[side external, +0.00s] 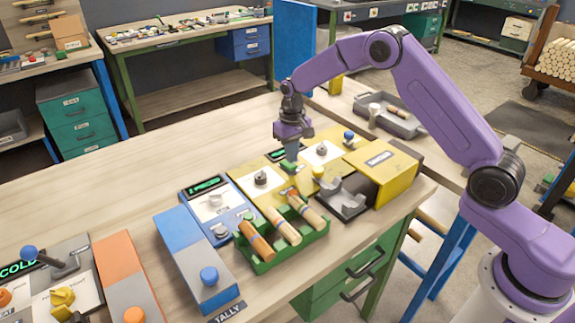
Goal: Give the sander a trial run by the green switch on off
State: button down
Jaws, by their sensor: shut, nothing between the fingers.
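The sander is a yellow box unit (385,168) with a dark label on top, at the right end of the bench. A grey cradle stands at its left front. Yellow control panels with grey knobs lie to its left. A small green switch (289,167) shows on these panels, right under my gripper (291,157). My gripper points down, shut and empty, with its tips at or just above the green switch. I cannot tell whether they touch. The fingers partly hide the switch and the panel display behind it, so the switch's position is unclear.
A green rack (288,240) with several turned wood pieces stands in front of the panels. A blue panel (215,203) and a blue box with a round button (209,276) are to the left. A grey tray (398,122) is behind the sander. The bench's back left is clear.

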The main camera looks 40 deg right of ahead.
aim_at(292, 166)
jog(key=shift+f, duration=1.05)
dwell(0.9)
jog(key=shift+r, duration=3.55)
